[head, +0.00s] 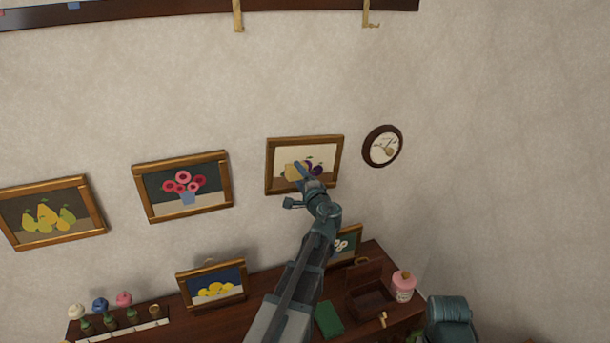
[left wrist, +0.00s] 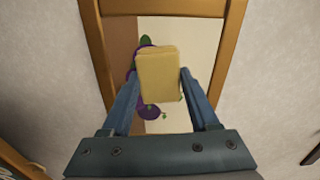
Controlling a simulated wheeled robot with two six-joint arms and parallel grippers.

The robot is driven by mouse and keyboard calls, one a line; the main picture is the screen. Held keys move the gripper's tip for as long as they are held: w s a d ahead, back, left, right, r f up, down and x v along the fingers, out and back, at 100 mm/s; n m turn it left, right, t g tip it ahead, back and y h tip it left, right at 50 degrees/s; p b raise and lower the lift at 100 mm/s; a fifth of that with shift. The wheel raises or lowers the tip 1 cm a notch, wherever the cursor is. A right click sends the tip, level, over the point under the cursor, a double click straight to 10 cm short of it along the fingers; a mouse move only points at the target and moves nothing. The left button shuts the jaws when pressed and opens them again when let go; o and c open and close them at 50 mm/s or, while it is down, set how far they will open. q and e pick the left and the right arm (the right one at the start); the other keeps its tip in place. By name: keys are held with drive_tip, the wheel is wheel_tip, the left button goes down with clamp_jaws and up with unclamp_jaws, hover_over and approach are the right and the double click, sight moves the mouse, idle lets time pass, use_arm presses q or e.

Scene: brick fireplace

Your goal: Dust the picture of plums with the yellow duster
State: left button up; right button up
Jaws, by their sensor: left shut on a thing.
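In the left wrist view the duster (left wrist: 160,78) is a yellow block between my two blue fingers. It covers part of the plums picture (left wrist: 200,40), and purple and green patches show beside it. I cannot tell whether the duster touches the picture. My right gripper is not in view.
Below, a dark wooden shelf (head: 255,288) holds a lemon picture (head: 213,287), a green book (head: 328,319), an open box (head: 370,298) and a pink jar (head: 403,288).

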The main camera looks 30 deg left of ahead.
use_arm(q)
drive_tip(key=shift+s+a, duration=0.5)
drive_tip(key=shift+s, duration=0.1)
drive_tip(key=v, duration=0.6)
drive_tip(key=shift+d, duration=0.1)
drive_tip(key=v, duration=0.3)
idle(0.6)
drive_tip(key=shift+w, duration=0.1)
idle(0.4)
